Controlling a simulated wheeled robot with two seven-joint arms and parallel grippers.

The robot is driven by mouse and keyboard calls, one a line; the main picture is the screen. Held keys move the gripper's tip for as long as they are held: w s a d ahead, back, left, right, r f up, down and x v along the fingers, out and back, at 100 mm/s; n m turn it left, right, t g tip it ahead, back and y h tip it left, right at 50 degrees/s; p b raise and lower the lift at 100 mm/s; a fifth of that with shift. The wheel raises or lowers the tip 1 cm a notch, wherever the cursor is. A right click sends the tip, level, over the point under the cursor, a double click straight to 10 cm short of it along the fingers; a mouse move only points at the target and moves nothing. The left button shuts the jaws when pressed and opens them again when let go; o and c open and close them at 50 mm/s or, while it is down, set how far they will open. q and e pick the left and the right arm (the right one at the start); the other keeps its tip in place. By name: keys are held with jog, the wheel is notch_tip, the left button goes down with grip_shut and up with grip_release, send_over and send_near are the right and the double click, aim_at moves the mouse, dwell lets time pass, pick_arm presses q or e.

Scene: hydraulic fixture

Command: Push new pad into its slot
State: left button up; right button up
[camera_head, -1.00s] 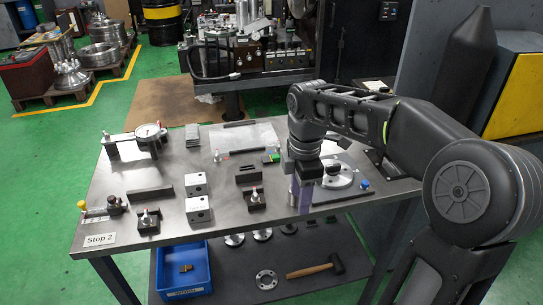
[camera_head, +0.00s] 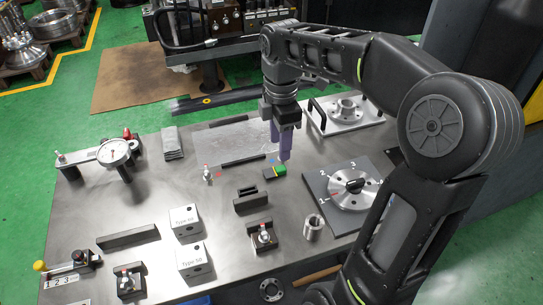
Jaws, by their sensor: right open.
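My right gripper (camera_head: 284,152) points down with purple fingers over the back middle of the table. Its tips are just above or beside a small black piece with a green top (camera_head: 279,169); I cannot tell whether they touch. Nothing is seen held. A dark bar (camera_head: 243,160) lies to the left, by the clear sheet (camera_head: 225,139). A black block with a slotted top (camera_head: 252,199) stands nearer the front. Which of these is the new pad, and which opening is its slot, I cannot tell. My left gripper is not in view.
A round metal flange (camera_head: 345,201) on a dark plate stands to the right, with a metal ring (camera_head: 313,228) before it. A handled plate (camera_head: 318,119) is behind. A dial gauge (camera_head: 114,152), white blocks (camera_head: 186,222) and clamps (camera_head: 263,236) occupy the left and front.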

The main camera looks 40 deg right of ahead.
aim_at(280, 168)
jog(key=shift+s, duration=0.15)
jog(key=shift+f, duration=1.25)
jog(key=shift+f, duration=2.65)
grip_shut()
